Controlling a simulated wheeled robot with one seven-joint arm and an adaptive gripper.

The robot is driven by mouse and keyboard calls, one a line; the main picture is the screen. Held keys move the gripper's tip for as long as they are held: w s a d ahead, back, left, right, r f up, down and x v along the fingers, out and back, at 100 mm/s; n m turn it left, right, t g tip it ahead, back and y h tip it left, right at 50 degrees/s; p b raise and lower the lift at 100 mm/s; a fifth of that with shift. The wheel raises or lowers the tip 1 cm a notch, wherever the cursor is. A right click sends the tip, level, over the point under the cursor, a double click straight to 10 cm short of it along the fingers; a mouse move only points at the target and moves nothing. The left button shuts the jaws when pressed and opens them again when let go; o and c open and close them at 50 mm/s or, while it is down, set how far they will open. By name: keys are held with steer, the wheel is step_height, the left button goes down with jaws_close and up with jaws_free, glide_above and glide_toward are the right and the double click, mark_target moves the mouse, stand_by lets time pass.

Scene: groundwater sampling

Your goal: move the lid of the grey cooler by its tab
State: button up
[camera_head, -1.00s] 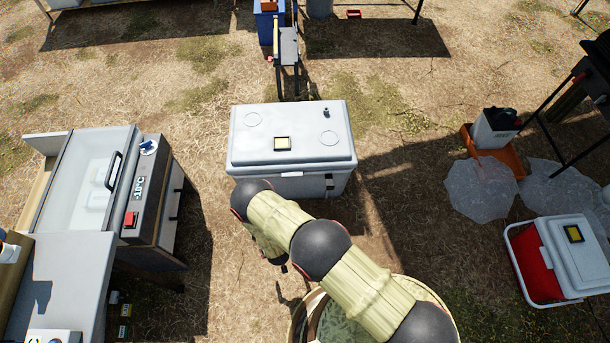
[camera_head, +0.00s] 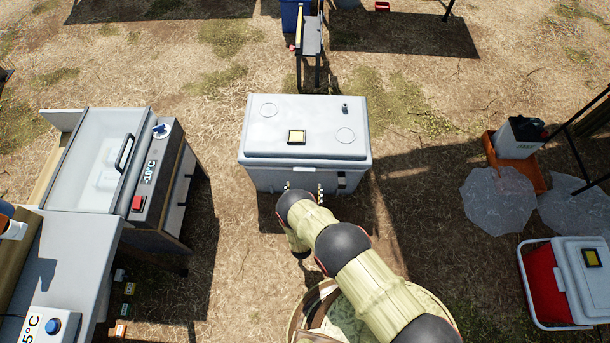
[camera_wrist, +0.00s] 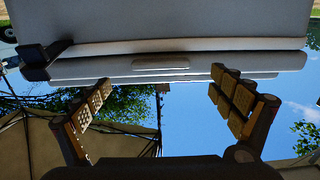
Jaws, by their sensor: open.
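The grey cooler (camera_head: 262,178) stands on the dry ground ahead, its pale lid (camera_head: 320,115) down on the body. A yellow square label and a small dark knob are on the lid. The cooler's front edge fills the top of the wrist view, which looks inverted. There the lid's tab (camera_wrist: 160,62) is a short pale strip at the middle of the edge. My gripper (camera_head: 304,188) is at the cooler's front side. Its fingers (camera_wrist: 160,80) are spread with nothing between them, either side of the tab's line. Whether they touch the cooler is unclear.
A clear-lidded chest (camera_head: 105,150) stands left. A red cooler (camera_head: 545,285) and a jug in an orange tray (camera_head: 520,150) are right.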

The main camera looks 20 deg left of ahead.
steer(key=b+x, duration=0.1)
steer(key=x, duration=0.4)
steer(key=shift+w+a+b, duration=0.2)
steer(key=shift+w+b, duration=0.15)
steer(key=shift+c, duration=1.3)
steer(key=c, duration=1.4)
